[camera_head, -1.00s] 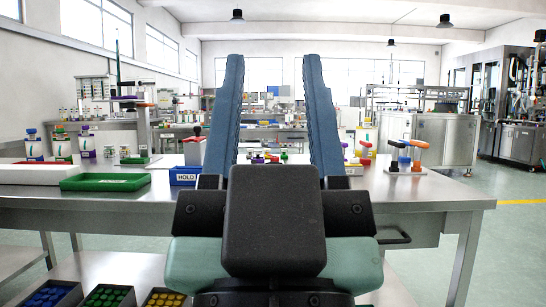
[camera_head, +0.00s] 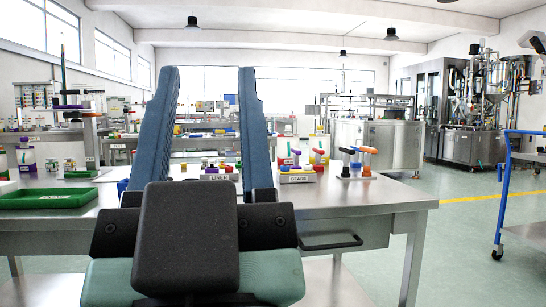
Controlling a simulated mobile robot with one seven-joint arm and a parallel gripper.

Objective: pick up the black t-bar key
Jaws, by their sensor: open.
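The black t-bar key (camera_head: 346,150) stands upright on the right part of the metal workbench (camera_head: 345,199). It shares a small rack (camera_head: 355,174) with a blue t-bar key (camera_head: 356,158) and an orange t-bar key (camera_head: 369,152). My gripper (camera_head: 207,72) is in the foreground, left of the keys in the picture. Its two long blue fingers point up and stand wide apart, with nothing between them. The keys are beyond the gripper and apart from it.
Labelled racks with small coloured items (camera_head: 297,174) stand left of the keys. A green tray (camera_head: 48,198) lies at the bench's left. A blue-framed cart (camera_head: 505,190) stands at the right edge. The floor between bench and cart is clear.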

